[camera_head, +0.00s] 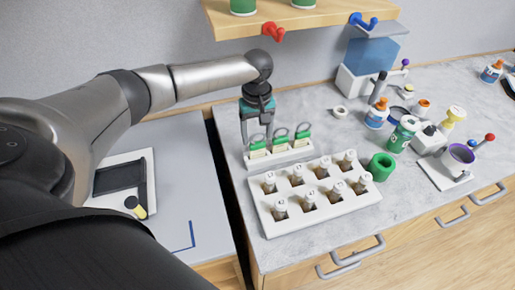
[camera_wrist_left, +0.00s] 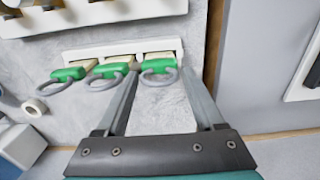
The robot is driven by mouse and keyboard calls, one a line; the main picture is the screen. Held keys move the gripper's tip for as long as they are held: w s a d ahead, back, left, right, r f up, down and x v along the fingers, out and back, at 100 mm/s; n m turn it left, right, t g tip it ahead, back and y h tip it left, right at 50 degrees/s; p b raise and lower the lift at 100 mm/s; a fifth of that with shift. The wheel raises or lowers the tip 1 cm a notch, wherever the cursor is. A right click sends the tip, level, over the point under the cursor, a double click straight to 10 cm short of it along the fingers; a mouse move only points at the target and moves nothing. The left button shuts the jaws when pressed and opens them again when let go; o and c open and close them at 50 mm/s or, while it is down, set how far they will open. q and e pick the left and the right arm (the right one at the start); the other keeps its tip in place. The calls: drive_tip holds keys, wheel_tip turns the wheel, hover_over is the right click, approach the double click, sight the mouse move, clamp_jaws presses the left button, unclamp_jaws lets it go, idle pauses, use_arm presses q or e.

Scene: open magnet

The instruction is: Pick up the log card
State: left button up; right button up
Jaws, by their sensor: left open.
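Three cream cards with green tops and grey rings stand in a white slotted holder (camera_head: 281,158). They look alike, and I cannot read which is the log card. They are the left card (camera_head: 257,150), the middle card (camera_head: 280,144) and the right card (camera_head: 302,139). My left gripper (camera_head: 257,130) is open, just behind the left card, its tips partly hidden in the head view. In the left wrist view, the same card (camera_wrist_left: 160,65) lies ahead between the open fingers (camera_wrist_left: 162,75), and no grip on it shows. My right gripper is not in view.
A white rack (camera_head: 316,208) of several vials stands in front of the holder. A green ring-shaped cup (camera_head: 380,167) is to its right. A white tape roll (camera_head: 340,111) lies behind. Bottles and jars crowd the right side. A wooden shelf (camera_head: 300,18) overhangs the back.

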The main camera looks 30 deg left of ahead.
sight(257, 143)
use_arm(q)
wheel_tip(257, 143, down, 4)
drive_tip(key=shift+s+d+r, duration=0.1)
drive_tip(key=shift+d, duration=0.05)
drive_tip(key=c, duration=1)
drive_tip(key=shift+r, duration=0.1)
wheel_tip(257, 143, up, 12)
drive_tip(key=shift+f+p, duration=0.25)
drive_tip(key=shift+p, duration=0.05)
drive_tip(key=s+d, duration=1.1)
drive_tip(key=d, duration=0.2)
drive_tip(key=shift+s+d+r, duration=0.2)
drive_tip(key=shift+s+d, duration=0.15)
